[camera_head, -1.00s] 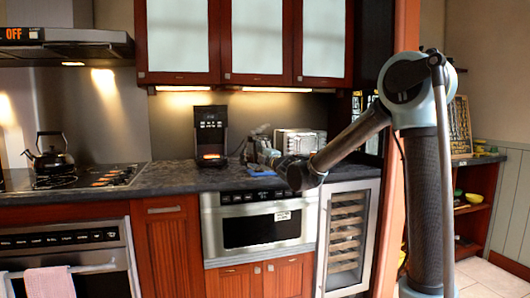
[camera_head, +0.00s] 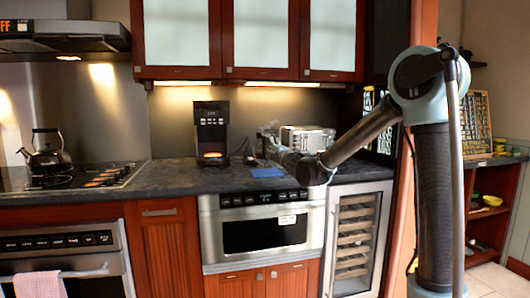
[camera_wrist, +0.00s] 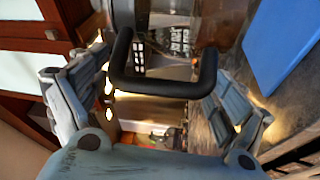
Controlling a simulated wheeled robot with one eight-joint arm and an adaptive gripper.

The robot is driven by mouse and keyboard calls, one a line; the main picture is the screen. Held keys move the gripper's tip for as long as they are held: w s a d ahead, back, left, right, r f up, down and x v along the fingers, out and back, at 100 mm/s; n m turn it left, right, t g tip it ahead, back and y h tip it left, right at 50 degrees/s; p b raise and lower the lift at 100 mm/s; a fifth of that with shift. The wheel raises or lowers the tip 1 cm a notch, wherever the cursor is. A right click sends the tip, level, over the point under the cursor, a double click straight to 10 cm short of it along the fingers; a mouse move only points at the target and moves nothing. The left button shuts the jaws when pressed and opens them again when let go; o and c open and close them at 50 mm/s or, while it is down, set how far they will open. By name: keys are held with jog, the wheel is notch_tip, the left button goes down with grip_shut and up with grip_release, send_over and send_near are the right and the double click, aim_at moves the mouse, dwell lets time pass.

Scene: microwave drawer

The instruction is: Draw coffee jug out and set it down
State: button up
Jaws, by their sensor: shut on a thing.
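The coffee jug shows in the wrist view as a clear glass body (camera_wrist: 170,18) at the top edge, with a black U-shaped handle (camera_wrist: 163,85) towards me. My gripper (camera_wrist: 160,80) is shut on this handle, one finger on each side of it. In the head view my gripper (camera_head: 270,145) is above the counter, right of the black coffee machine (camera_head: 211,133). The machine's bay looks empty above a glowing orange plate. The jug is too small to make out clearly in the head view. A blue mat (camera_head: 267,172) lies below my gripper; it also shows in the wrist view (camera_wrist: 285,45).
A silver appliance (camera_head: 308,138) stands on the counter behind and right of my gripper. The dark counter (camera_head: 175,178) is clear left of the coffee machine. A kettle (camera_head: 46,153) stands on the stove. Wall cabinets (camera_head: 258,40) hang above.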

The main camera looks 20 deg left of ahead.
jog(key=shift+s+f, duration=0.1)
jog(key=shift+f, duration=2.4)
jog(key=shift+s+a, duration=0.1)
jog(key=shift+s, duration=0.05)
jog(key=shift+f, duration=0.35)
dwell(0.3)
jog(key=o, duration=1.6)
